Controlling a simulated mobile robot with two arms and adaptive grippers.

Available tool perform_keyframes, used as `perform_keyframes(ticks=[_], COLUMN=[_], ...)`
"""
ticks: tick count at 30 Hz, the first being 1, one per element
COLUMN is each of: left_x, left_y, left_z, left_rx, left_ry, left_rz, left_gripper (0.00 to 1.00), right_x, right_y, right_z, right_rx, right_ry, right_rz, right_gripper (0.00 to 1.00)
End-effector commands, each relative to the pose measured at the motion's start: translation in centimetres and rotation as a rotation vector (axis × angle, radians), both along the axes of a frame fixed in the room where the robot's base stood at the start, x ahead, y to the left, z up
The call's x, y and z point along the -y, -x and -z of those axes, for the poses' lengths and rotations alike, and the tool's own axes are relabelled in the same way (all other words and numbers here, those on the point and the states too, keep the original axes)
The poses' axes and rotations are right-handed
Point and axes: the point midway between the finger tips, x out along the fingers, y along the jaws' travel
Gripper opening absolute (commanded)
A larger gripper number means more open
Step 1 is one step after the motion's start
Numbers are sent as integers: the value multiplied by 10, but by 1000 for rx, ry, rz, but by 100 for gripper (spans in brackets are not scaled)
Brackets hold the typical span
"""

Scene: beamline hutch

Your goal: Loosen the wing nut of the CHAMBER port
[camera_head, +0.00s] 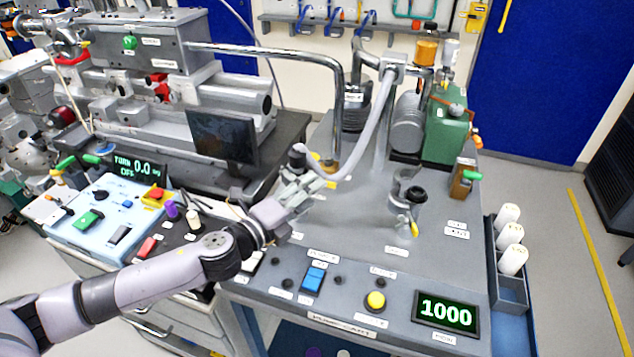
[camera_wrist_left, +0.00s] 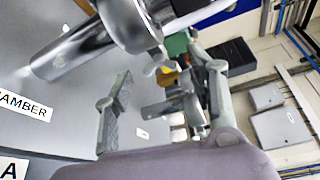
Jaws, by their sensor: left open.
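My left gripper (camera_head: 312,184) reaches in from the left over the pump cart's top, beside the end of a grey hose (camera_head: 372,135). Its fingers are apart, and nothing is held between them. In the left wrist view, the open fingers (camera_wrist_left: 165,78) point toward a metal pipe fitting (camera_wrist_left: 72,48) above a label reading CHAMBER (camera_wrist_left: 25,105). In the head view, a small yellow part (camera_head: 330,184) shows by the fingertips. The gripper hides part of the port.
A second metal port (camera_head: 405,188) with a yellow wing (camera_head: 414,229) stands to the right on the cart. A green pump unit (camera_head: 447,125) is behind it. The front panel has a blue switch (camera_head: 313,280), a yellow button (camera_head: 376,300) and a display reading 1000 (camera_head: 446,312).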

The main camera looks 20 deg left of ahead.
Motion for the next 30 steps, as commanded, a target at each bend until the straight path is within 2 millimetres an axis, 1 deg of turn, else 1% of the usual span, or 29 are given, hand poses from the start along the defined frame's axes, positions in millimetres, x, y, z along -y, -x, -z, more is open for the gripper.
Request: perform_keyframes(ticks=[1, 3, 6, 10, 17, 20, 30], left_x=[4, 7, 11, 13, 13, 13, 13], left_y=[-8, -16, -24, -28, -29, -28, -28], left_z=[-3, -1, 1, 3, 3, 3, 3], left_rx=[3, 1, 0, -1, -1, -1, -1], left_ry=[1, 2, 1, 1, 1, 1, 1], left_rz=[1, 0, 1, 1, 1, 1, 1], left_gripper=[52, 52, 52, 52, 52, 46, 24], right_x=[-1, -2, -2, -2, -2, -2, -2], right_y=[0, 0, 0, 0, 0, 0, 0], right_z=[-4, -6, -7, -8, -7, -7, -7], right_rx=[0, 0, -1, -1, -1, 0, 1], right_ry=[-1, -2, -3, -3, -3, -2, -2], right_rz=[0, 1, 1, 1, 1, 1, 1], right_gripper=[0, 0, 0, 0, 0, 0, 0])
